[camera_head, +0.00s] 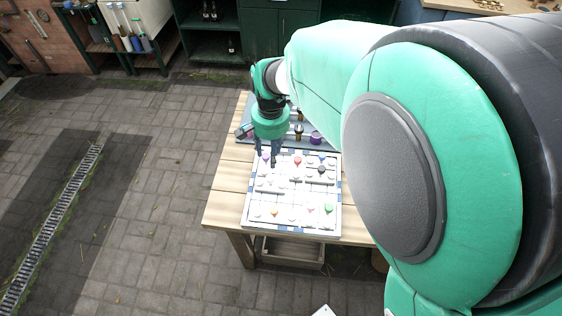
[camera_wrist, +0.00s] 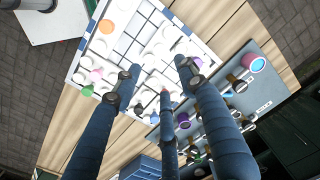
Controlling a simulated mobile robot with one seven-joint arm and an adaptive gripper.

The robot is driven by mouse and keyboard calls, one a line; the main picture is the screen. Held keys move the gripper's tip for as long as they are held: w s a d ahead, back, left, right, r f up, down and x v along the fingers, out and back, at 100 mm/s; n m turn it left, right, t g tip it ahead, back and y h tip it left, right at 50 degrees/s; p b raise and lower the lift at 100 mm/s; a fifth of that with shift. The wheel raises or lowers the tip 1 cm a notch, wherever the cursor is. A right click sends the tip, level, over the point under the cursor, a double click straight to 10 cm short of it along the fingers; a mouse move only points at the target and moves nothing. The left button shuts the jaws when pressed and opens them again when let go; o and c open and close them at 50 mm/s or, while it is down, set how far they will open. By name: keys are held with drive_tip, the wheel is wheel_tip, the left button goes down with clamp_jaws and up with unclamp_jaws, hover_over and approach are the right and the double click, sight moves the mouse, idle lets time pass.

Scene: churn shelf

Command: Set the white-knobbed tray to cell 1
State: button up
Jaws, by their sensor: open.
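A white gridded board (camera_head: 249,222) lies on the wooden table, with several small coloured pieces and several white round ones on it. It fills the upper left of the wrist view (camera_wrist: 160,17). I cannot single out the white-knobbed tray among the white pieces, and no cell number is readable. My gripper (camera_head: 274,158) points down over the board's far left part. In the head view the fingers hide part of the board near the purple piece (camera_head: 265,157).
A grey panel with bottle-like items and a purple item (camera_head: 316,137) lies behind the board; it is at the right in the wrist view (camera_wrist: 268,88). The red piece (camera_head: 297,160) and green piece (camera_head: 328,208) are on the board. Bare wooden table (camera_head: 228,205) shows at left.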

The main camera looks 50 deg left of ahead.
sight(270, 177)
drive_tip(key=shift+f, duration=0.1)
drive_tip(key=f+b, duration=0.1)
drive_tip(key=f, duration=1.2)
drive_tip(key=shift+s+a+f+b, duration=0.1)
drive_tip(key=shift+a+f+b, duration=0.1)
drive_tip(key=shift+f+b, duration=0.15)
clamp_jaws()
